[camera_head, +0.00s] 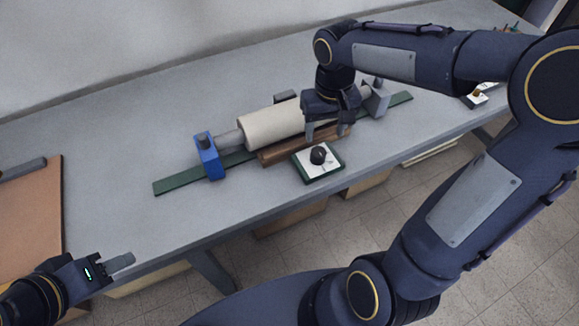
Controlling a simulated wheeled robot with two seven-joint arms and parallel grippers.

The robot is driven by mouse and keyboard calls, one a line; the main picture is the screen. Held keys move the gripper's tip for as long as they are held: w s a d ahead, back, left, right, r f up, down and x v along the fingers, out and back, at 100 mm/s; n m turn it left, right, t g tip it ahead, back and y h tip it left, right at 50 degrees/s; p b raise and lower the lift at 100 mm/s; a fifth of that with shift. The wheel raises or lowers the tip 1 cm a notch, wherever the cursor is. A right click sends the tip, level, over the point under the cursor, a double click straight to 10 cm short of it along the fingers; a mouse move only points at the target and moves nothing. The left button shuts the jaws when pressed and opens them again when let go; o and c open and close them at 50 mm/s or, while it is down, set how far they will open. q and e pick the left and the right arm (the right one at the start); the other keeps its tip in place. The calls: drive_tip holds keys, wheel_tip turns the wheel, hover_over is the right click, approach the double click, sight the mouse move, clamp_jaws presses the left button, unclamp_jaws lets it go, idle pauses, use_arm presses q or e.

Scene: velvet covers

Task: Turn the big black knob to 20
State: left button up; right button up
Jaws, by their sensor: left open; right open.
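The big black knob (318,155) sits on a small white panel (311,171) with a dark green edge, near the front of the table. Its number marks are too small to read. My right gripper (326,134) is open just above and behind the knob, fingers pointing down, apart from it as far as I can tell. My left gripper (121,262) is at the lower left, beyond the table's front edge, open and far from the knob.
A cream roller (270,127) lies behind the panel between a blue block (209,157) and a grey block (377,100), above a green strip (180,181). A brown bar (283,152) lies in front of the roller. A brown board (35,215) lies at left. The table (120,150) is clear between them.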

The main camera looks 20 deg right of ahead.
sight(319, 151)
drive_tip(key=shift+w+a+f, duration=0.35)
drive_tip(key=shift+f, duration=0.45)
wheel_tip(319, 151, down, 7)
drive_tip(key=shift+b, duration=0.55)
drive_tip(key=shift+c, duration=0.3)
drive_tip(key=c, duration=0.9)
